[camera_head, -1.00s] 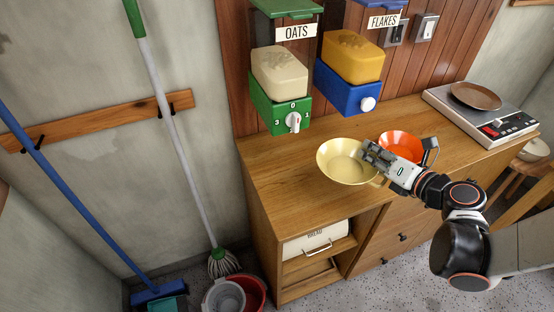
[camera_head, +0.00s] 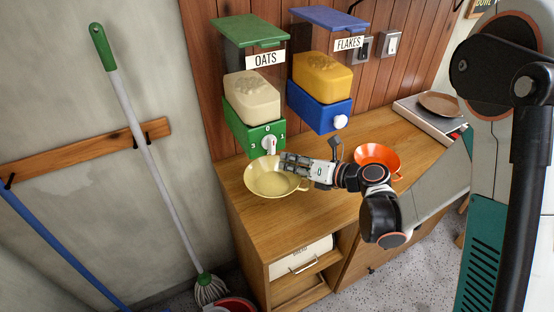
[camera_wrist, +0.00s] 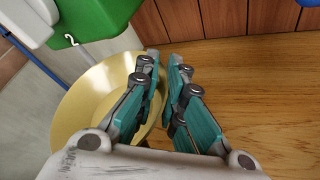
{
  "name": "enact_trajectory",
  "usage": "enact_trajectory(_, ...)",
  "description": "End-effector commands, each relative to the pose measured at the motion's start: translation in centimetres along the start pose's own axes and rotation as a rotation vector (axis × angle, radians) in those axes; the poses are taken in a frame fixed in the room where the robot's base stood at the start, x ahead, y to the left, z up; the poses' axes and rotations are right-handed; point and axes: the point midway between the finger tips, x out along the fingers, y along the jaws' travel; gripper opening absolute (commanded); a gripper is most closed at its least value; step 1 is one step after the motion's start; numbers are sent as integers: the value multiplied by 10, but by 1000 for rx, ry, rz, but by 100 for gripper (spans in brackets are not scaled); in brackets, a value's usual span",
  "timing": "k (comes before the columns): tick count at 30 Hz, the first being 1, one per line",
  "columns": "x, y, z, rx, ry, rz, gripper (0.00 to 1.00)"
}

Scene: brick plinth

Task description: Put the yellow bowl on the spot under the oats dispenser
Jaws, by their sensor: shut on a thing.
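The yellow bowl (camera_head: 268,180) is upright just below and in front of the oats dispenser (camera_head: 252,100), over the left part of the wooden counter. My gripper (camera_head: 285,166) is shut on the bowl's right rim. In the wrist view the bowl (camera_wrist: 85,105) lies left of the fingers (camera_wrist: 163,62), and part of it is hidden behind them. The green base of the dispenser (camera_wrist: 88,18) shows at the upper left there. I cannot tell whether the bowl touches the counter. The spot under the dispenser is not visible.
The blue flakes dispenser (camera_head: 320,106) hangs to the right of the oats one. An orange bowl (camera_head: 378,153) stands on the counter (camera_head: 330,210) right of my gripper. A scale with a brown plate (camera_head: 440,104) is farther right. A mop (camera_head: 150,170) leans at the left.

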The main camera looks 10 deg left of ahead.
Motion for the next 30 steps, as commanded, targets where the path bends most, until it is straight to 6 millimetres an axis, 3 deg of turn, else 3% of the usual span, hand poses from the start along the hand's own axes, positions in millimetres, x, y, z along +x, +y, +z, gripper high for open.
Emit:
enact_trajectory(3,26,-7,10,1,0,2,0)
enact_trajectory(10,67,-16,32,1,0,2,0)
enact_trajectory(15,72,-30,12,2,-1,0,0)
enact_trajectory(22,76,-37,2,2,-1,0,0)
enact_trajectory(30,88,-56,-22,2,-1,0,0)
